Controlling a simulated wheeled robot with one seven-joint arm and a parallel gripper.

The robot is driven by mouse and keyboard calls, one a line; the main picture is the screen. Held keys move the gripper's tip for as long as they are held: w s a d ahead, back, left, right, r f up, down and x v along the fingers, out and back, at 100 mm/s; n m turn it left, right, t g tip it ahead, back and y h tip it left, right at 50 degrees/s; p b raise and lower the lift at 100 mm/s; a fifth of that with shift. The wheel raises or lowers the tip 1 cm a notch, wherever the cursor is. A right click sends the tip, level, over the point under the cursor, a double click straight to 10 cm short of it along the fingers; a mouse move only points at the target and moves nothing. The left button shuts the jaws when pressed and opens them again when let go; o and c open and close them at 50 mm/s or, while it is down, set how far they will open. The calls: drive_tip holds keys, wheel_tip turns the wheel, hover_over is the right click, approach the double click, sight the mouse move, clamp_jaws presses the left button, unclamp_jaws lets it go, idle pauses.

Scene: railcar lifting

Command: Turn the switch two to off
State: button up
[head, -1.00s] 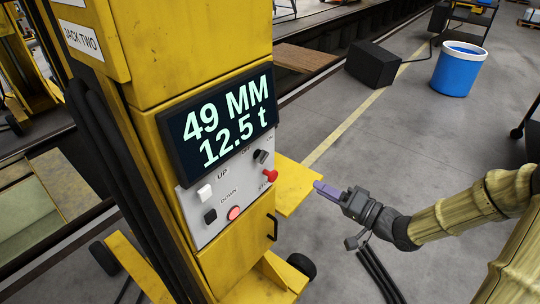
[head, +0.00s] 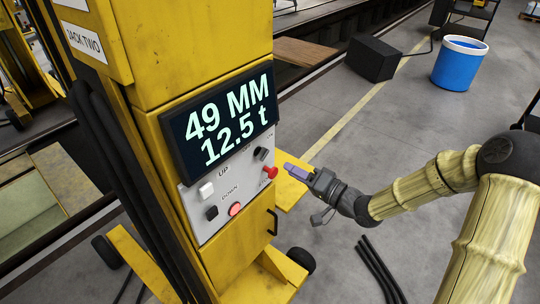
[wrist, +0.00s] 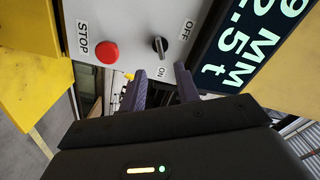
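The switch is a black rotary knob (head: 261,154) at the upper right of the grey control panel (head: 207,228) on the yellow jack labelled JACK TWO. In the wrist view, the knob (wrist: 159,44) stands between the OFF and ON labels, with its pale mark toward the ON side. My gripper (head: 287,168) is to the right of the panel, apart from the knob. In the wrist view its two purple fingers (wrist: 161,85) are spread with a gap between them, and nothing is held. The fingertips are just short of the knob.
A red STOP button (wrist: 107,53) sits beside the knob. The panel also has white (head: 206,190), black (head: 211,213) and red (head: 235,209) buttons. The display (head: 218,120) reads 49 MM, 12.5 t. A black handle (head: 272,222) is below. A blue bucket (head: 459,66) stands on the floor behind.

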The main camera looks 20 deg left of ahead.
sight(266, 156)
drive_tip(key=p+x, duration=0.2)
drive_tip(key=x, duration=0.6)
drive_tip(key=shift+w+a, duration=0.15)
drive_tip(key=shift+a, duration=0.2)
clamp_jaws()
